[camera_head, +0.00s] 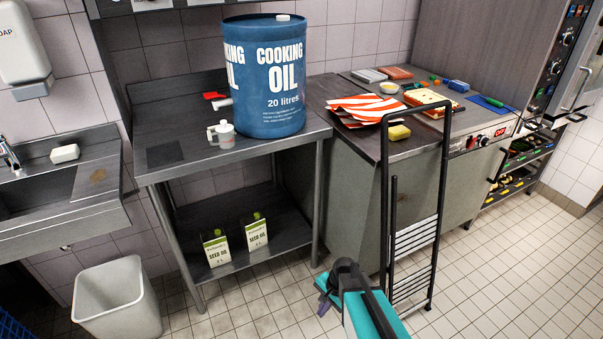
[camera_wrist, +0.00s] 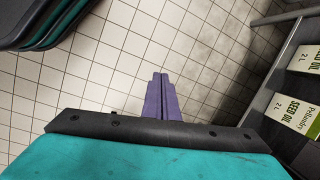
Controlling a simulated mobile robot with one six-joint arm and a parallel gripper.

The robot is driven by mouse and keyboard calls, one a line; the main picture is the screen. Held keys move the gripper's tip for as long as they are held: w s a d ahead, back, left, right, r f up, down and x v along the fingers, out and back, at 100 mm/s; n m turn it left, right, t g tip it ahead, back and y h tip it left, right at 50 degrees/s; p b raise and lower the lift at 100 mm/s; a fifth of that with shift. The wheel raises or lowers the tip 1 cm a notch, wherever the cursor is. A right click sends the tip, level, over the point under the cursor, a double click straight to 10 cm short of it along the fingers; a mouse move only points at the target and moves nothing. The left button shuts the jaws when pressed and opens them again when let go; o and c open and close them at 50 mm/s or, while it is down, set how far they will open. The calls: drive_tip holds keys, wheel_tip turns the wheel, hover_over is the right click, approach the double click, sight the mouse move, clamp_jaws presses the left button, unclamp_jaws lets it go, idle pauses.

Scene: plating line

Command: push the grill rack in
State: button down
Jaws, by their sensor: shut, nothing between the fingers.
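My gripper (camera_head: 325,303) has purple fingers and is low over the tiled floor, in front of the steel table. In the wrist view its fingers (camera_wrist: 160,80) are together and empty, pointing over bare floor tiles. I cannot pick out the grill rack for certain. At the far right stands a tall steel appliance (camera_head: 568,25) with knobs and a bar handle, cut off by the picture's edge. Below and left of it is a dark open shelf unit (camera_head: 514,172) with several coloured items on its levels. My gripper is well apart from both.
A black-framed folding step stool (camera_head: 447,165) stands upright against the counter (camera_head: 345,185), just right of my gripper. A steel table (camera_head: 240,150) holds a blue oil drum (camera_head: 270,75); seed oil cartons (camera_head: 257,235) stand below. A bin (camera_head: 115,300) is left. Floor at right is clear.

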drive_tip(key=w+a+r+m+t+y, duration=0.1)
drive_tip(key=w+r+m+t, duration=0.3)
drive_tip(key=w+r, duration=2)
drive_tip(key=w+r+t+y+p, duration=0.1)
drive_tip(key=w+r+t, duration=0.3)
drive_tip(key=r, duration=1)
drive_tip(key=w+r+t, duration=0.1)
drive_tip(key=w+r, duration=0.5)
drive_tip(key=r, duration=0.8)
wheel_tip(320, 180, up, 34)
drive_tip(key=t+y+p, duration=0.1)
drive_tip(key=t, duration=0.3)
drive_tip(key=s+r+t, duration=0.1)
drive_tip(key=s+r, duration=0.3)
drive_tip(key=r, duration=0.5)
drive_tip(key=s+r+t, duration=0.1)
drive_tip(key=s+r, duration=0.4)
drive_tip(key=r, duration=0.3)
drive_tip(key=s+d+r+t+y+p, duration=0.1)
drive_tip(key=s+r, duration=0.3)
drive_tip(key=r, duration=0.5)
drive_tip(key=shift+s+r+n+t, duration=0.15)
drive_tip(key=shift+r+n+t, duration=0.15)
drive_tip(key=shift+n, duration=0.1)
drive_tip(key=p+x, duration=0.3)
drive_tip(key=x, duration=1.1)
